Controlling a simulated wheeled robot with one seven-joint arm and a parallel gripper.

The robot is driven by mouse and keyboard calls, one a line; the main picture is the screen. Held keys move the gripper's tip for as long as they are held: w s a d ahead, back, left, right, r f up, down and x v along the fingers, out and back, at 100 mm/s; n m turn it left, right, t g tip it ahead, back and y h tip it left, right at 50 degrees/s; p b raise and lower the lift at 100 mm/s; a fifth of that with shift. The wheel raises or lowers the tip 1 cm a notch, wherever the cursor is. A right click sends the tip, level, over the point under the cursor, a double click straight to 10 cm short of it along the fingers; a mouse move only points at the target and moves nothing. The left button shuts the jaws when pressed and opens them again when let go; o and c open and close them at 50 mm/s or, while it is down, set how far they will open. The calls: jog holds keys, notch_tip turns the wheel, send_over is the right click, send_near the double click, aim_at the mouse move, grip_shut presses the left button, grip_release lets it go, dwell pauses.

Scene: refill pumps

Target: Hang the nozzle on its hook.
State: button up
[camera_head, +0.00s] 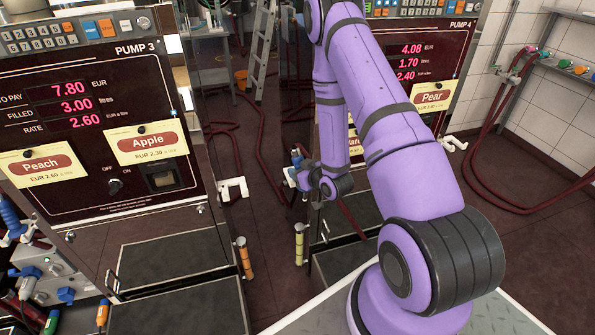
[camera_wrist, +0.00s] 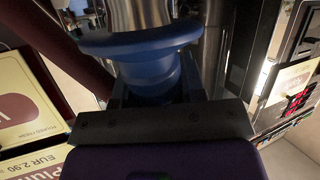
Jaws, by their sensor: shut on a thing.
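My gripper (camera_head: 304,184) is in the middle of the head view, in the gap between PUMP 3 and PUMP 4. It is small there and partly hidden by my arm. It is shut on a nozzle (camera_head: 297,157) with blue parts. In the wrist view the blue collar of the nozzle (camera_wrist: 150,62) sits between the fingers, with a metal part above it. A white hook (camera_head: 233,188) sticks out from the right side of PUMP 3, left of my gripper and apart from the nozzle. Another white hook (camera_head: 453,143) is on the right side of PUMP 4. Both look empty.
PUMP 3 (camera_head: 90,120) fills the left, with Peach and Apple cards. PUMP 4 (camera_head: 440,60) is partly behind my arm. A dark red hose (camera_wrist: 75,45) runs beside the nozzle. A ladder (camera_head: 262,50) stands behind. Hoses lie on the floor.

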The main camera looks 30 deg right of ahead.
jog(key=shift+d, duration=0.25)
jog(key=shift+w+d+f, duration=0.2)
jog(key=shift+w+d, duration=0.3)
jog(key=shift+w, duration=1.05)
jog(key=shift+w+d+f, duration=0.2)
jog(key=shift+w+d, duration=0.3)
jog(key=shift+w, duration=1.05)
jog(key=shift+w+d+f, duration=0.2)
jog(key=shift+w+d, duration=0.3)
jog(key=shift+w, duration=1.05)
jog(key=shift+f, duration=0.2)
jog(key=shift+f, duration=0.85)
jog(key=o, duration=1.1)
jog(key=shift+f, duration=0.1)
